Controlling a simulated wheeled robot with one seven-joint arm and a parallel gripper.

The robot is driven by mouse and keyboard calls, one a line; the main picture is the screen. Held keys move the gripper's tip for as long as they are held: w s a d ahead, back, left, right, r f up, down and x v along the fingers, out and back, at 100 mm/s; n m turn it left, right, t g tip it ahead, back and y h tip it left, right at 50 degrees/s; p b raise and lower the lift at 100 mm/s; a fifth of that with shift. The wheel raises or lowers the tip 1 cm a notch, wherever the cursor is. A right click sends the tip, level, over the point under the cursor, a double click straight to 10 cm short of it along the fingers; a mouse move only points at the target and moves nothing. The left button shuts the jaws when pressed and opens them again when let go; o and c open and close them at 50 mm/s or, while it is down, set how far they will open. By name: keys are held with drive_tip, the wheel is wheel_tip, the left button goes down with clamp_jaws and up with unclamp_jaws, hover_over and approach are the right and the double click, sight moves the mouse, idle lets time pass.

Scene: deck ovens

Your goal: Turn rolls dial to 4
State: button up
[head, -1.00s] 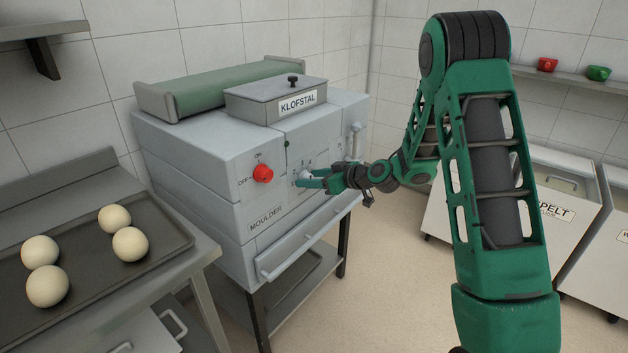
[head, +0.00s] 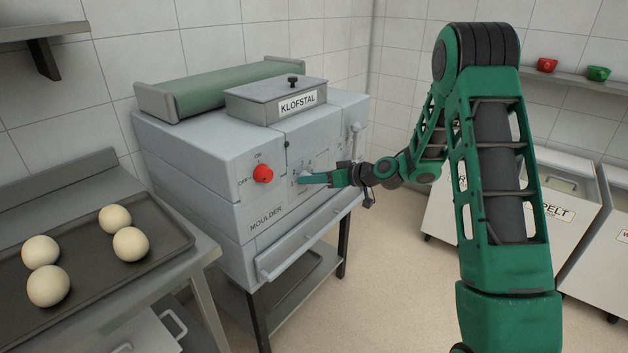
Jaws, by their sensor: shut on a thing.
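The grey moulder (head: 218,208) stands against the tiled wall, with the word MOULDER on its front. The rolls dial (head: 303,177) is a small pale knob on the right part of that front, with small numbers around it. My gripper (head: 309,180) comes in from the right and is shut on the dial. The fingers cover most of the dial, so its pointer and setting cannot be read. The numbers are too small to make out clearly.
A red ON/OFF knob (head: 263,174) sits left of the dial. A pale lever (head: 355,140) stands at the machine's right. A tray (head: 165,258) with several dough balls lies on the left bench. Open floor (head: 390,290) lies to the right.

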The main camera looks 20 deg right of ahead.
drive_tip(key=m, duration=0.1)
drive_tip(key=m+y, duration=0.2)
drive_tip(key=m, duration=0.1)
drive_tip(key=shift+w+d+f+g, duration=0.1)
drive_tip(key=shift+w+d+g, duration=0.25)
drive_tip(key=shift+g, duration=0.05)
idle(0.4)
drive_tip(key=o, duration=0.9)
drive_tip(key=shift+w+f, duration=0.1)
drive_tip(key=shift+f, duration=0.05)
drive_tip(key=shift+a, duration=0.1)
drive_tip(key=v, duration=1.1)
drive_tip(key=shift+w+f, duration=0.15)
